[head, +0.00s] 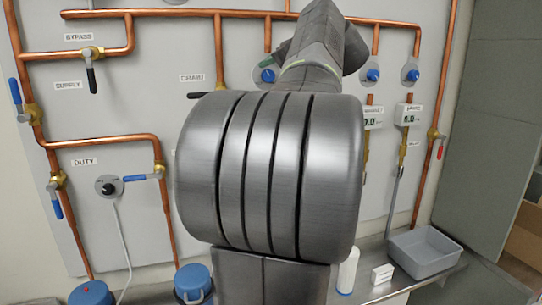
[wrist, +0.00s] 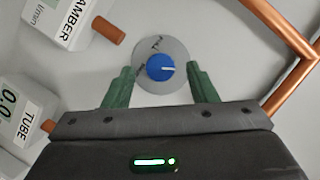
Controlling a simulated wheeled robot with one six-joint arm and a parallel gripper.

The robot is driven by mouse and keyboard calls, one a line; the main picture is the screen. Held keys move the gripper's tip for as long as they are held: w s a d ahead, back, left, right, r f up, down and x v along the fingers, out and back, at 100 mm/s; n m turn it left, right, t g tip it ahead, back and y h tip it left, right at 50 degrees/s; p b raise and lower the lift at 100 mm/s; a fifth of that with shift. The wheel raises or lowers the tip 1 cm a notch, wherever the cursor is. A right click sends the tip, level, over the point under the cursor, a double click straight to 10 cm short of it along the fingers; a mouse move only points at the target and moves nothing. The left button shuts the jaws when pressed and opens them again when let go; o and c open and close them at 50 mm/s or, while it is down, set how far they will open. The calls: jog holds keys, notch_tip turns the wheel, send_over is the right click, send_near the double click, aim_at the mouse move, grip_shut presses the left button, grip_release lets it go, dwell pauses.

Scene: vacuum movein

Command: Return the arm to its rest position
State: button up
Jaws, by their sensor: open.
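My gripper (wrist: 157,74) shows in the wrist view with its two green fingers apart. A blue knob (wrist: 160,67) with a white pointer line, on a round grey plate (wrist: 141,80), lies in the picture between the fingertips. A gap shows on either side of the knob, and nothing is held. How far the fingertips stand from the knob in depth I cannot tell.
The wall panel carries copper pipes (head: 98,141), blue-handled valves and several blue knobs, such as one at right (head: 373,75). A TUBE readout (wrist: 17,113) is left of my gripper. A grey tub (head: 425,254) and blue-lidded containers (head: 192,281) stand below.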

jog(key=b+v, duration=0.2)
jog(key=v, duration=1.1)
jog(key=p+x, duration=0.2)
jog(key=x, duration=1.1)
jog(key=shift+w+a, duration=0.2)
jog(key=shift+a, duration=0.05)
jog(key=shift+w+a+f, duration=0.1)
jog(key=shift+w+f, duration=0.1)
jog(key=shift+w, duration=0.15)
jog(key=m, duration=0.1)
jog(key=m+y, duration=0.1)
jog(key=m, duration=0.1)
jog(key=shift+s+d+f+t, duration=0.1)
jog(key=shift+s+d+t, duration=0.1)
jog(key=shift+t, duration=0.2)
jog(key=m+y, duration=0.1)
jog(key=m, duration=0.2)
jog(key=shift+w+f+t+p, duration=0.1)
jog(key=shift+t+p, duration=0.2)
jog(key=m+t+y, duration=0.1)
jog(key=m, duration=0.2)
jog(key=shift+f+m+p, duration=0.1)
jog(key=shift+m+p, duration=0.2)
jog(key=shift+p, duration=0.05)
jog(key=m, duration=0.2)
jog(key=m+t+p, duration=0.1)
jog(key=m, duration=0.1)
jog(key=shift+a+f+t, duration=0.15)
jog(key=shift+t, duration=0.15)
